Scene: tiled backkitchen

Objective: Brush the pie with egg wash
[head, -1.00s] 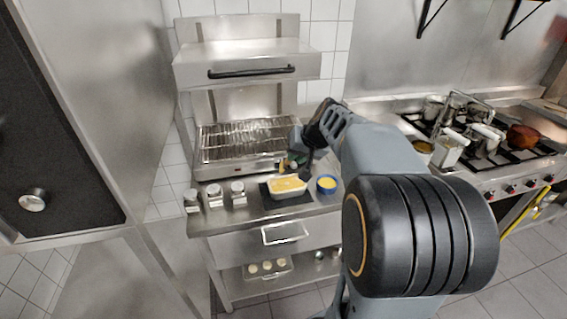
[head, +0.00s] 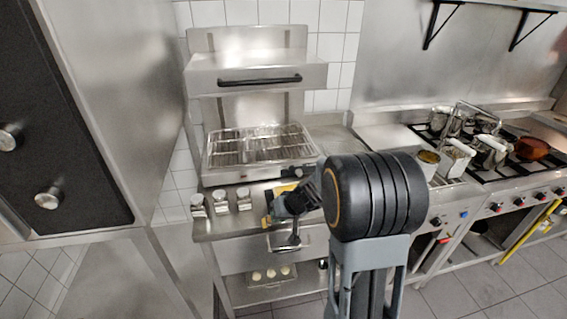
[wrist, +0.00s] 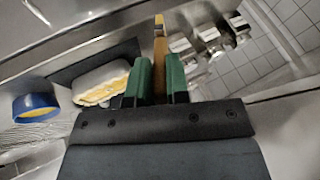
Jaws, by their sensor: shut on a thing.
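The pie (wrist: 100,92) has a yellow top and sits in a white rectangular dish (wrist: 88,84) on a dark mat (wrist: 75,72). In the head view my arm hides most of the pie (head: 286,188). The blue bowl (wrist: 37,108) holds yellow egg wash and stands beside the dish; my arm hides it in the head view. My gripper (wrist: 159,76) has green fingers and is shut on a brush (wrist: 160,48) with a wooden-coloured body. In the wrist view the brush points away, to the right of the dish. Whether its bristles touch anything cannot be told.
Several lidded jars, including one (head: 220,201), stand on the counter left of the dish. A grill with a wire rack (head: 258,147) is behind. The drawer front (head: 232,256) lies below the counter edge. A stove with pots (head: 490,152) is at the right.

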